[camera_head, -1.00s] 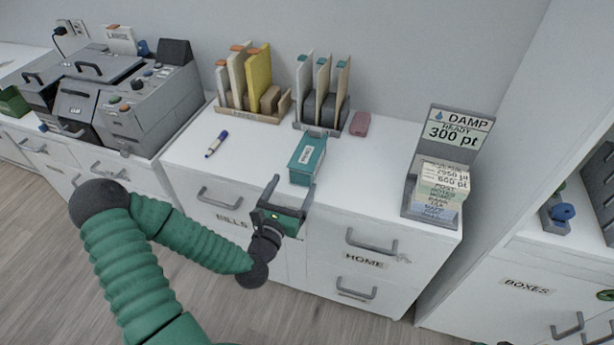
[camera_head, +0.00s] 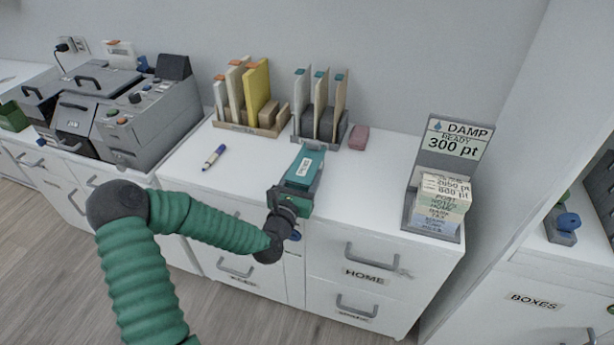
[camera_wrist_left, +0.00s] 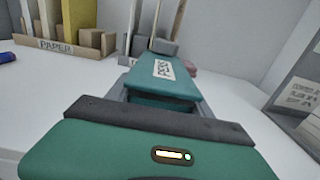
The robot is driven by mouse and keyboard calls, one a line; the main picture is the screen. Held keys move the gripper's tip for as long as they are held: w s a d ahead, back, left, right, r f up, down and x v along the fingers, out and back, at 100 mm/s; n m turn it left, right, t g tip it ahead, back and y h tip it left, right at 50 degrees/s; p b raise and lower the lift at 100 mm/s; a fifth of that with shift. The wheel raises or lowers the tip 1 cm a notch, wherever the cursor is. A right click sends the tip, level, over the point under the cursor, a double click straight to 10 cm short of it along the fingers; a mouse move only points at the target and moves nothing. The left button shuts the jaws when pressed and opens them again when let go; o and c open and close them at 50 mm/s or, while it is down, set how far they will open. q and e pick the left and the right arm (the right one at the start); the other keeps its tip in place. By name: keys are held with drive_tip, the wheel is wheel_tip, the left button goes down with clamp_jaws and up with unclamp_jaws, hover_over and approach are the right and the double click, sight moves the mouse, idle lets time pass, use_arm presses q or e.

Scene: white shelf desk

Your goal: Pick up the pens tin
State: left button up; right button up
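The pens tin (camera_head: 304,167) is a teal box with a white label, lying on the white desk top near its front edge. In the left wrist view, the tin (camera_wrist_left: 168,88) is straight ahead and its label reads PENS. My left gripper (camera_head: 296,184) is at the tin's near end, its grey fingers spread to either side of it. The fingers look open; whether they touch the tin's sides is hard to see. My right gripper is not in view.
A paper holder (camera_head: 250,122) and a divider rack (camera_head: 320,125) stand behind the tin, with a pink block (camera_head: 358,138) beside them. A blue marker (camera_head: 214,157) lies left. A DAMP sign stand (camera_head: 452,150) is right. Desk space either side of the tin is clear.

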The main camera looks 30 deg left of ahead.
use_arm(q)
clamp_jaws()
idle(0.4)
